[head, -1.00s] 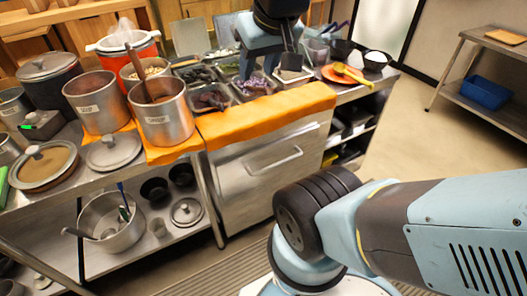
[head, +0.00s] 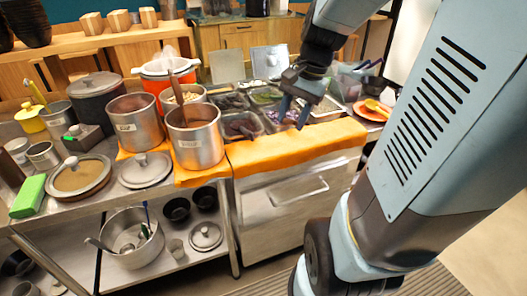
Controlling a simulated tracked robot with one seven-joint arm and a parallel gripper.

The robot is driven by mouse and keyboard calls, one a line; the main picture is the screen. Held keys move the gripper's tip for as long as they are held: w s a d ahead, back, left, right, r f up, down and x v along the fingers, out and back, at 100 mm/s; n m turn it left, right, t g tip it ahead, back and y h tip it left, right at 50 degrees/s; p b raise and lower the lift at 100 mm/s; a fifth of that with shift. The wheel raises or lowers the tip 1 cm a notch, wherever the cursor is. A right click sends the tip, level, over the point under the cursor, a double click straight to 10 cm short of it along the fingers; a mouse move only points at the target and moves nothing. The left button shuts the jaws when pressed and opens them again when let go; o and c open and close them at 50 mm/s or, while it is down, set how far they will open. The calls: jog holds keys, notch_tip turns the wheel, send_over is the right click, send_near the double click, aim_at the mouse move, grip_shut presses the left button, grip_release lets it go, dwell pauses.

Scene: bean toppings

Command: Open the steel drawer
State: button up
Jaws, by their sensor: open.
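The steel drawer (head: 285,215) is the front of the steel counter unit below the orange cloth, and it looks shut. My arm hides the right end of the unit.
An orange cloth (head: 300,146) hangs over the counter's front edge. Steel pots (head: 196,140) and lids stand to the left. Topping trays (head: 240,126) sit under my gripper. A lower shelf on the left holds a large pan (head: 130,250). An orange plate (head: 369,112) is at the right.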

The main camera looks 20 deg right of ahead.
jog(key=w+d+f+m+g+y, duration=0.2)
jog(key=w+d+f+m+y, duration=0.3)
jog(key=f+m, duration=0.45)
jog(key=m+t+y, duration=0.2)
jog(key=m+y, duration=0.2)
jog(key=m, duration=0.5)
send_over(302, 198)
jog(key=s+d, duration=0.1)
jog(key=s, duration=0.2)
notch_tip(302, 198, down, 11)
jog(key=s+d+f+m+t, duration=0.2)
jog(key=d+f+m+t, duration=0.1)
jog(key=f+m, duration=0.4)
jog(key=s+d+f+m+t, duration=0.1)
jog(key=d+f+m+t, duration=0.3)
jog(key=f, duration=0.4)
jog(key=s+d+f+m+t, duration=0.2)
jog(key=f+m+t, duration=0.1)
jog(key=f+m, duration=0.5)
jog(key=shift+n+y, duration=0.3)
jog(key=shift+n, duration=0.05)
jog(key=x, duration=1.3)
jog(key=shift+w, duration=0.1)
grip_shut()
